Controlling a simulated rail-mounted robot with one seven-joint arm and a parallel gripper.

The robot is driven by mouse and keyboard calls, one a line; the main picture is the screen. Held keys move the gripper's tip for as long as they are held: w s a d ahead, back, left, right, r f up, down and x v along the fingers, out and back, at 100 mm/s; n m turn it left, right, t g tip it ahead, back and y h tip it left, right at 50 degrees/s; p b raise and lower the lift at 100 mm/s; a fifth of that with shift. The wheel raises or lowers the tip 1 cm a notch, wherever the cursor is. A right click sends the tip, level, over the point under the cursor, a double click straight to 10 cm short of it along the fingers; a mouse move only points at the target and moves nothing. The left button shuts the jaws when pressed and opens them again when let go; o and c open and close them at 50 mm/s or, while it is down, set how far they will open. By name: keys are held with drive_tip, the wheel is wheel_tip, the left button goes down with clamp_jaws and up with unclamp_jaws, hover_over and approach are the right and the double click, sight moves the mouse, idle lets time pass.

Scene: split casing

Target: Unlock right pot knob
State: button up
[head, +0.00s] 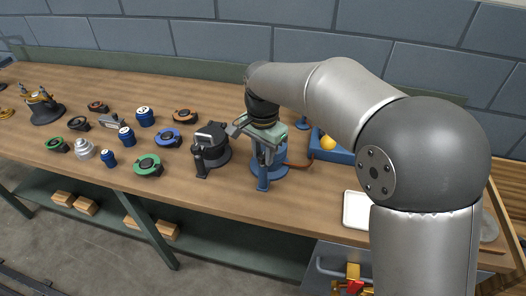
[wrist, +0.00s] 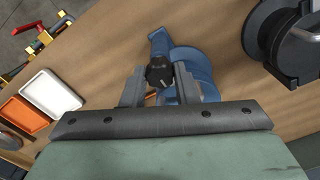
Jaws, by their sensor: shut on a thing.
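The right pot is blue (head: 268,171) and stands on the bench below my gripper, with a blue arm sticking out toward the front edge. It also shows in the wrist view (wrist: 199,64). Its black knob (wrist: 159,73), with a small pale mark, sits between my fingers in the wrist view. My gripper (wrist: 160,78) points down and is shut on the knob, one finger on each side. In the head view my gripper (head: 268,146) hides the knob and much of the pot's top.
A black pot (head: 212,148) stands close to the left of the blue one. Several round parts, such as a green ring (head: 148,165), lie further left. A blue tray (head: 335,152) with a yellow ball and a white tray (head: 356,210) are to the right.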

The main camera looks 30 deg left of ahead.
sight(263, 155)
drive_tip(key=n, duration=0.4)
drive_tip(key=shift+r+p, duration=0.1)
drive_tip(key=shift+p, duration=0.2)
drive_tip(key=n, duration=0.4)
drive_tip(key=shift+n, duration=0.4)
drive_tip(key=n+p, duration=0.1)
drive_tip(key=n, duration=0.7)
drive_tip(key=shift+n+p, duration=0.3)
drive_tip(key=shift+p, duration=0.1)
drive_tip(key=o, duration=1)
wheel_tip(263, 155, up, 17)
drive_tip(key=shift+r, duration=0.2)
